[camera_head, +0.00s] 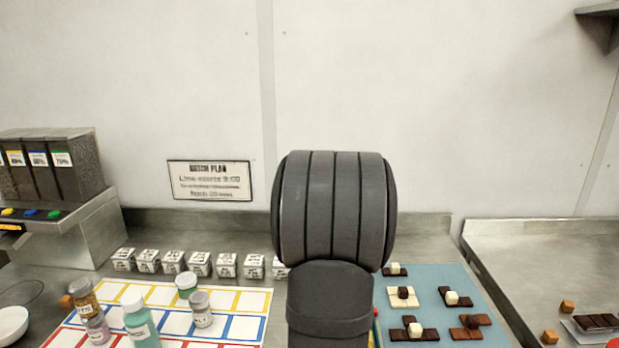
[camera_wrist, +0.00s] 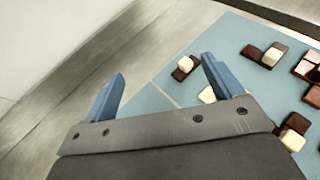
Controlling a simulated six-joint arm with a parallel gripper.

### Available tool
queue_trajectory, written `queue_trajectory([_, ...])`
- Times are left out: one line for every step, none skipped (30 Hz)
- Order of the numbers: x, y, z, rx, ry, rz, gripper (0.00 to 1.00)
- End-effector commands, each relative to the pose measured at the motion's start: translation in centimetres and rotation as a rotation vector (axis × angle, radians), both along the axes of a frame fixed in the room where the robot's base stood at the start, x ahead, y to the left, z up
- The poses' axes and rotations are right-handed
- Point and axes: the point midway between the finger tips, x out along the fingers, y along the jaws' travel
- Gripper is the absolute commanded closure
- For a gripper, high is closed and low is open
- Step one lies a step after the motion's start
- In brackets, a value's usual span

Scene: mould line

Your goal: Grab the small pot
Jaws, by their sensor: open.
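Several small lidded pots stand on a white board with coloured grid lines (camera_head: 180,325) at the lower left of the head view. I cannot tell which is the small pot meant. My gripper (camera_wrist: 163,68) is open and empty in the wrist view, over the blue mat's edge. In the head view my dark arm hides it. No pot shows in the wrist view.
A blue mat (camera_head: 465,285) with several chocolate pieces lies right of my arm. A row of small white labelled boxes (camera_head: 173,262) runs along the back. A dispenser (camera_head: 70,165) stands at left, and a white bowl (camera_head: 12,324) at lower left.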

Motion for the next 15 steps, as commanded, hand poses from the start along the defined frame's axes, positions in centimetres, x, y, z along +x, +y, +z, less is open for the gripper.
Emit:
queue_trajectory([0.0, 0.0, 0.0, 0.0, 0.0, 0.0, 0.23])
queue_trajectory([0.0, 0.0, 0.0, 0.0, 0.0, 0.0, 0.23])
queue_trajectory([0.0, 0.0, 0.0, 0.0, 0.0, 0.0, 0.23])
queue_trajectory([0.0, 0.0, 0.0, 0.0, 0.0, 0.0, 0.23])
queue_trajectory([0.0, 0.0, 0.0, 0.0, 0.0, 0.0, 0.23])
queue_trajectory([0.0, 0.0, 0.0, 0.0, 0.0, 0.0, 0.23])
queue_trajectory([0.0, 0.0, 0.0, 0.0, 0.0, 0.0, 0.23])
queue_trajectory([0.0, 0.0, 0.0, 0.001, -0.001, 0.0, 0.23])
queue_trajectory([0.1, 0.1, 0.0, 0.005, -0.003, -0.004, 0.23])
queue_trajectory([0.1, 0.2, 0.1, 0.012, -0.007, -0.008, 0.23])
queue_trajectory([0.2, 0.4, 0.2, 0.023, -0.015, -0.016, 0.23])
queue_trajectory([0.4, 0.7, 0.3, 0.047, -0.029, -0.033, 0.23])
queue_trajectory([0.6, 1.1, 0.5, 0.072, -0.044, -0.05, 0.23])
queue_trajectory([0.8, 1.5, 0.6, 0.101, -0.061, -0.07, 0.23])
queue_trajectory([1.1, 2.2, 0.8, 0.151, -0.088, -0.105, 0.23])
